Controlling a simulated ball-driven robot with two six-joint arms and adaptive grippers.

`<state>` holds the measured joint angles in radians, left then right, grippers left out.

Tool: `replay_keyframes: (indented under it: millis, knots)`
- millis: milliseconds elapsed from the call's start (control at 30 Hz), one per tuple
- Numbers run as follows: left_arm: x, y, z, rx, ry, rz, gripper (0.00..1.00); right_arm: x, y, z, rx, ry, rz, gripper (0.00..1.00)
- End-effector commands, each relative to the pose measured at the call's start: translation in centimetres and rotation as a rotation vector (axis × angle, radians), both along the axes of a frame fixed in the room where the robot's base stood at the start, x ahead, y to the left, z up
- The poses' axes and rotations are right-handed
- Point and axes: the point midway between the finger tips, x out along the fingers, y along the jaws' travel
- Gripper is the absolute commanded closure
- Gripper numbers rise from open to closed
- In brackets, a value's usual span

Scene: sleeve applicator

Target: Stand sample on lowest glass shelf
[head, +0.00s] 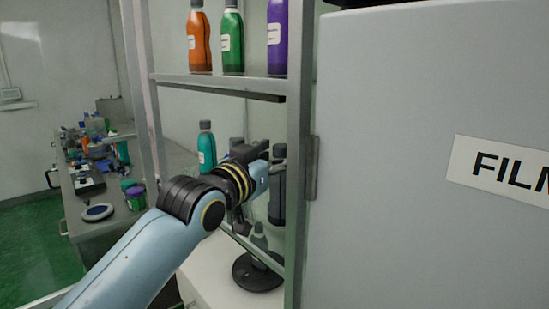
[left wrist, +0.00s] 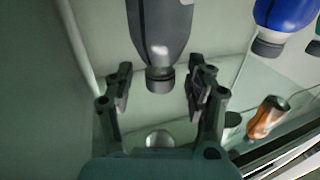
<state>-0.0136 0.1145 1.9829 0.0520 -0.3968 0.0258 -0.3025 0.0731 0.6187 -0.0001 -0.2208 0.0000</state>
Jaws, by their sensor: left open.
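A dark grey bottle (head: 277,190) with a grey cap stands on the lower glass shelf (head: 236,243), partly hidden by my left arm and the shelf post. In the left wrist view the grey bottle (left wrist: 160,28) appears upside down, with its cap between and just beyond the fingertips of my left gripper (left wrist: 160,84). The left gripper is open, with a finger on each side of the cap and a visible gap to each. In the head view its fingers are mostly hidden behind the wrist. Which bottle is the sample, I cannot tell. My right gripper is not in view.
Orange (head: 199,42), green (head: 232,42) and purple (head: 277,38) bottles stand on the shelf above. A teal bottle (head: 207,148) stands left of my wrist. A grey cabinet (head: 420,230) fills the right. A cluttered bench (head: 108,227) is at left.

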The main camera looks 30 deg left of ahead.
Motion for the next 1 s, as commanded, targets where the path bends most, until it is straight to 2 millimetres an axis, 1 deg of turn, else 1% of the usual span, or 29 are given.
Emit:
replay_keyframes:
  millis: [67, 167, 267, 400, 500, 600, 700, 800, 1000]
  knots:
    - [0.0, 0.0, 0.4, 0.000, -0.001, 0.000, 0.45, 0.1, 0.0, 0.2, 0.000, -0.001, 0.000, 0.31]
    - [-1.2, 0.1, 0.1, 0.001, 0.001, 0.000, 0.45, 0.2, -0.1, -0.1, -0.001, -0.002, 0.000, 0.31]
    - [-3.2, 0.1, 0.1, 0.002, 0.001, -0.001, 0.45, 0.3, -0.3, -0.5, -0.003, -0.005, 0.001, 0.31]
    - [-6.5, 0.1, 0.1, 0.003, 0.001, -0.002, 0.45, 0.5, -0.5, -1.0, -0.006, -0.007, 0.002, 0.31]
    - [-8.6, 0.2, 0.1, 0.003, 0.002, -0.001, 0.45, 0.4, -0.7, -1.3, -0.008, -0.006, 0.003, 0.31]
    - [-10.3, 0.3, 0.1, 0.003, 0.002, -0.001, 0.45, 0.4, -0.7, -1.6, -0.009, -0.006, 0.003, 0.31]
    - [-11.4, 0.3, 0.2, 0.001, 0.001, 0.000, 0.45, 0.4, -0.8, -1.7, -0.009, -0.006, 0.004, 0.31]
    - [-11.9, 0.3, 0.3, 0.001, 0.000, -0.001, 0.45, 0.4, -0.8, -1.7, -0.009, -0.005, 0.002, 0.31]
    - [-12.0, 0.3, 0.3, 0.000, -0.001, 0.000, 0.45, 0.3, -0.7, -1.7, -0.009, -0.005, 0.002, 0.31]
